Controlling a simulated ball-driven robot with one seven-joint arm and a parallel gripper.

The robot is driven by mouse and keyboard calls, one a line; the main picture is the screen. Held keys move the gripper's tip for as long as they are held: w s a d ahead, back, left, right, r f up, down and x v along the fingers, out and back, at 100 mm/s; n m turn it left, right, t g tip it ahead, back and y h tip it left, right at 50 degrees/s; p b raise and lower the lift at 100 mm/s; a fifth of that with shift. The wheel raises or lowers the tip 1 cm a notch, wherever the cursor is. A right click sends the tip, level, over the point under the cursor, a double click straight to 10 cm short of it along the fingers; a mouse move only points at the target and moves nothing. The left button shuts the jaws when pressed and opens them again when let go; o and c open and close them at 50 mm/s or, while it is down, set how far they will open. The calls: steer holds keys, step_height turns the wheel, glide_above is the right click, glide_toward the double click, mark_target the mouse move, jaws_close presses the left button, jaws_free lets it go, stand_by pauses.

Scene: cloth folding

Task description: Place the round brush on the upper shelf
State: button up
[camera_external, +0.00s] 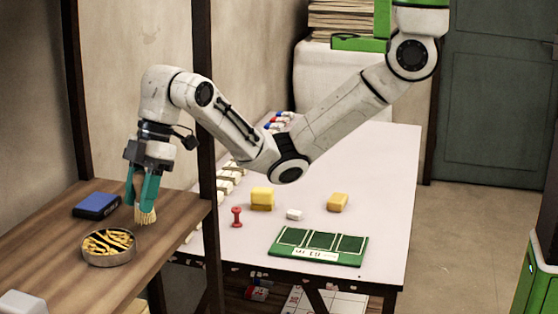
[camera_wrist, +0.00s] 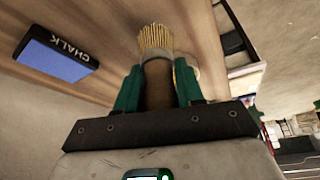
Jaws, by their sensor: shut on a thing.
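The round brush (camera_external: 146,216) has pale bristles that point down. In the wrist view, its bristles (camera_wrist: 155,40), metal band and brown handle (camera_wrist: 159,85) show between the fingers. My gripper (camera_external: 142,192) has green fingers, shut on the brush handle. It holds the brush over the wooden upper shelf (camera_external: 60,250), near the shelf's right edge. I cannot tell whether the bristles touch the wood. The gripper also shows in the wrist view (camera_wrist: 158,88).
A blue chalk box (camera_external: 96,205) lies left of the brush. A round tin (camera_external: 108,247) of yellowish pieces sits in front of it. A dark upright post (camera_external: 207,130) stands close to my arm. A white table (camera_external: 370,190) with a green board (camera_external: 318,246) lies to the right.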

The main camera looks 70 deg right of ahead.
steer(key=shift+f, duration=1)
steer(key=o, duration=1)
steer(key=shift+f, duration=0.1)
steer(key=shift+o, duration=0.2)
steer(key=p+v, duration=0.5)
steer(key=shift+r, duration=0.2)
steer(key=shift+v, duration=1.2)
